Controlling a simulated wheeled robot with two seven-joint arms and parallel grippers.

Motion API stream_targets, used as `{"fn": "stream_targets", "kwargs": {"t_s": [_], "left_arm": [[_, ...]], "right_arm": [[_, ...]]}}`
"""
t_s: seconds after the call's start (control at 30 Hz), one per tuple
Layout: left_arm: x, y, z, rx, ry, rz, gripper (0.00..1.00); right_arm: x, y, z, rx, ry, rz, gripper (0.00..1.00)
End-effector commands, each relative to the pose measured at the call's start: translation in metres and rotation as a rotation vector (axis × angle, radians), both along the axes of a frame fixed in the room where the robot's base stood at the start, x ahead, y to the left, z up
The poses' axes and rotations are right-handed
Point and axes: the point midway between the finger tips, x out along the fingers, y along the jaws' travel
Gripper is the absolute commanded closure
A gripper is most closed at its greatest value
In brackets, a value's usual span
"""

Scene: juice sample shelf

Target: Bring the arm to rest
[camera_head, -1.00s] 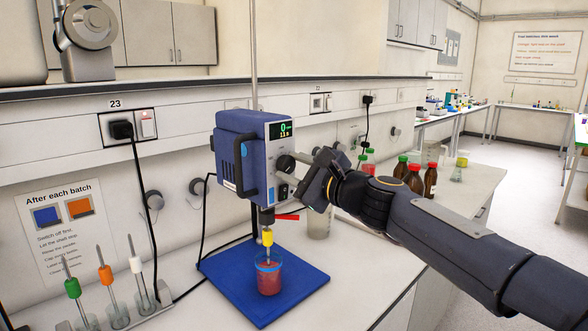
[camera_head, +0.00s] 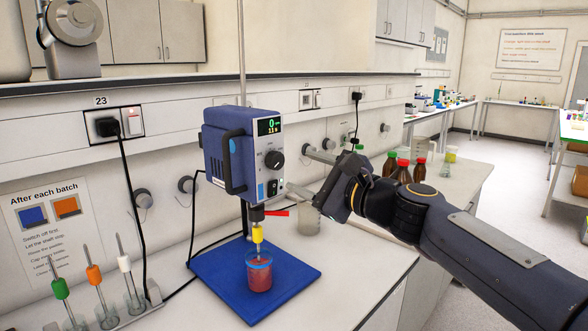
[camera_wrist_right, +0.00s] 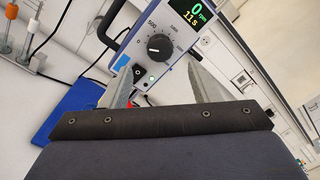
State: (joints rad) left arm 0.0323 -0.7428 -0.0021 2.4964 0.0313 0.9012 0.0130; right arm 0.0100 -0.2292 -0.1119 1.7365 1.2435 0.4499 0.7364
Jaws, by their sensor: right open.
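My right gripper (camera_head: 309,172) is open and empty in front and to the right of the blue overhead stirrer (camera_head: 228,150), apart from its control knob (camera_head: 274,160). In the right wrist view, the two fingers (camera_wrist_right: 161,68) are spread, with the stirrer's knob (camera_wrist_right: 159,47) and lit display (camera_wrist_right: 196,10) beyond them. The display reads 0. A shaft with a yellow collar (camera_head: 257,233) reaches down into a beaker of red liquid (camera_head: 259,275) on the blue base plate (camera_head: 220,277). My left gripper is not in view.
Spare shafts (camera_head: 94,285) stand in a rack at front left. The floor at right is clear.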

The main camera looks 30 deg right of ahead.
Motion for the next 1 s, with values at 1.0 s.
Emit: {"fn": "stream_targets", "kwargs": {"t_s": [1.0], "left_arm": [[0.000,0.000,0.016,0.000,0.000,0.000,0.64]], "right_arm": [[-0.111,0.075,-0.119,-0.819,0.038,0.345,0.44]]}}
